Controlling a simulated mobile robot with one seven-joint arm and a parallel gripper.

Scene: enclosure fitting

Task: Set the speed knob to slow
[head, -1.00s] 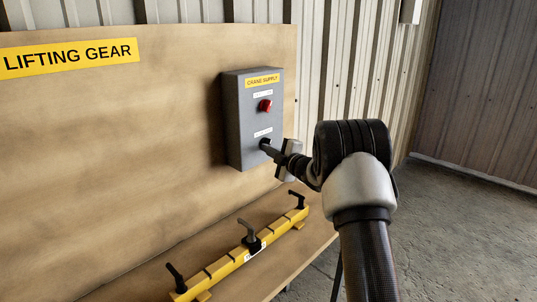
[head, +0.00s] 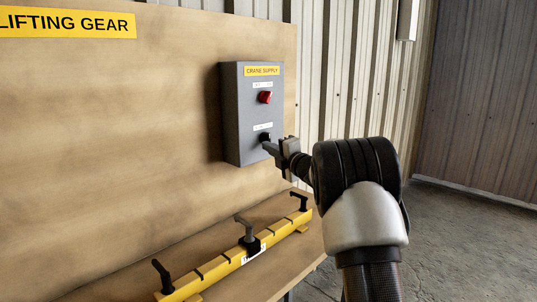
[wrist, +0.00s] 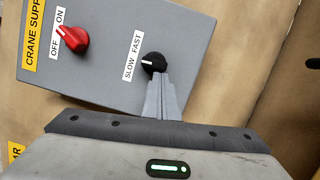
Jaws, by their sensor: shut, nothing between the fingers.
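The black speed knob (wrist: 153,63) sits on the grey CRANE SUPPLY box, beside a white SLOW/FAST label (wrist: 133,57). A small pale mark shows on the knob's label side; I cannot tell which word it points to. In the head view the knob (head: 265,137) is low on the box front. My gripper (wrist: 156,78) is shut and empty. Its fingertips are at the knob's lower edge in the wrist view and cover a little of it. I cannot tell whether they touch it. In the head view my gripper (head: 268,147) is just below the knob.
A red OFF/ON knob (head: 265,97) is above the speed knob on the same grey box (head: 242,115). A yellow lifting bar (head: 230,258) with black handles lies on the wooden shelf below. Open floor is at the right.

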